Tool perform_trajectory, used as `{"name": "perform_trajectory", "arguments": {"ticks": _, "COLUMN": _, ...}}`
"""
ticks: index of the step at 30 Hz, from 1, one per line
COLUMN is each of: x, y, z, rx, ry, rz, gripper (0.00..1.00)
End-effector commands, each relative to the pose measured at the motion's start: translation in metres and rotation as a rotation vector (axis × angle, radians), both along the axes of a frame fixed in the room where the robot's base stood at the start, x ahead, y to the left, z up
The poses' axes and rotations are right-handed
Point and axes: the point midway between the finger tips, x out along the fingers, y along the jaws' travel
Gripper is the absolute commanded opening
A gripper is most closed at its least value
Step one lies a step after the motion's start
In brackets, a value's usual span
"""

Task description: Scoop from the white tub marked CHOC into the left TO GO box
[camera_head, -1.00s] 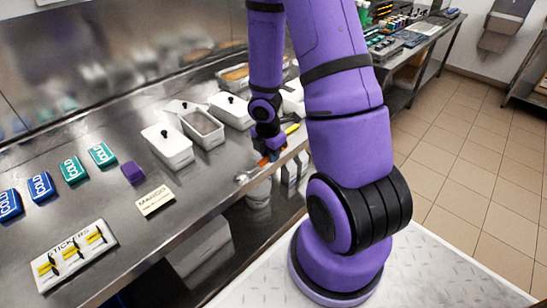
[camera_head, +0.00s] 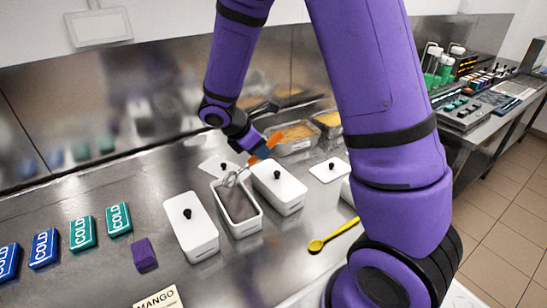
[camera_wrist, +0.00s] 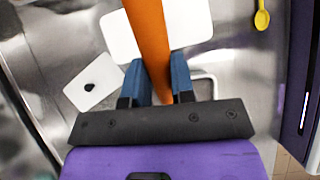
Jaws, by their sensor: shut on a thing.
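My gripper (camera_head: 260,149) is shut on the orange handle of a metal scoop (camera_head: 232,178). The scoop's head is at the far part of an open white tub (camera_head: 258,217) filled with brown ice cream (camera_head: 238,203). I cannot tell whether the head touches the ice cream. No CHOC marking is readable on the tub. In the wrist view the orange handle (camera_wrist: 149,40) stands between the blue fingers (camera_wrist: 157,85), and the scoop's head is out of sight. No TO GO box shows in these views.
Lidded white tubs stand on both sides, left (camera_head: 192,228) and right (camera_head: 279,188). A loose lid (camera_head: 212,167) lies behind the open tub. A yellow spoon (camera_head: 333,236) lies to the right. COLD packs (camera_head: 82,233) and a purple block (camera_head: 144,255) lie left.

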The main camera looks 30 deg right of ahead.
Motion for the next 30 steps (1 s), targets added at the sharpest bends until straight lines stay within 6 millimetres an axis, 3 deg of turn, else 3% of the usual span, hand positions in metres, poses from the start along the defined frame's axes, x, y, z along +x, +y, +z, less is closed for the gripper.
{"name": "perform_trajectory", "arguments": {"ticks": 8, "x": 0.001, "y": 0.003, "z": -0.004, "rx": -0.011, "ry": 0.003, "rz": -0.002, "gripper": 0.00}}
{"name": "perform_trajectory", "arguments": {"ticks": 30, "x": 0.001, "y": 0.003, "z": -0.048, "rx": -0.009, "ry": 0.002, "rz": -0.001, "gripper": 0.00}}
